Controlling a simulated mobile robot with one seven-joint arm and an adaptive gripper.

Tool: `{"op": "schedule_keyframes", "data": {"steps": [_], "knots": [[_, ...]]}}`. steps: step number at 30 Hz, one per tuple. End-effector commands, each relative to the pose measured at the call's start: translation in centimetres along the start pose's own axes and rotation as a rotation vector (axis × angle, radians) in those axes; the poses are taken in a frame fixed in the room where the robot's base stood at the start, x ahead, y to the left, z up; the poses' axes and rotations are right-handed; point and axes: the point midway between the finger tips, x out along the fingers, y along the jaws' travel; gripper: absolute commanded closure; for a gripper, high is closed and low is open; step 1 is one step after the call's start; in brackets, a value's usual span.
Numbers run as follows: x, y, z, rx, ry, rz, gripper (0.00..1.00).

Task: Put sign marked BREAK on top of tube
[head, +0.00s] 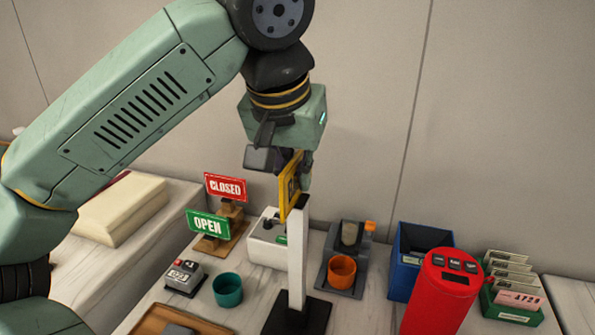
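My gripper (288,165) hangs down near the centre, shut on a yellow sign (290,182). The sign is turned nearly edge-on to the camera, so its lettering cannot be read. The white upright tube (297,260) is a square post on a black base (300,315) on the counter. The sign's lower edge is at the tube's top end, overlapping it slightly in the picture. I cannot tell whether they touch. Part of the sign is hidden by my gripper.
Red CLOSED (225,186) and green OPEN (208,223) signs stand on a wooden holder at left. A teal cup (228,290), a white box (265,245), an orange cup (341,271), a blue bin (409,245) and a red cylinder (437,295) surround the tube.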

Motion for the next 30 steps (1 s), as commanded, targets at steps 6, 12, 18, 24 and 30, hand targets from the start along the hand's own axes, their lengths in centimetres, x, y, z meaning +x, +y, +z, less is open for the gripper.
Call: {"op": "schedule_keyframes", "data": {"steps": [6, 12, 18, 24, 30], "knots": [[-0.02, 0.00, -0.01, 0.000, 0.000, 0.000, 1.00], [0.21, 0.00, 0.09, 0.000, 0.000, 0.001, 1.00], [0.46, 0.00, 0.19, 0.000, 0.000, 0.001, 1.00], [0.45, 0.00, 0.19, 0.000, 0.000, 0.000, 1.00], [0.44, -0.01, 0.19, 0.000, 0.000, 0.000, 0.85]]}}
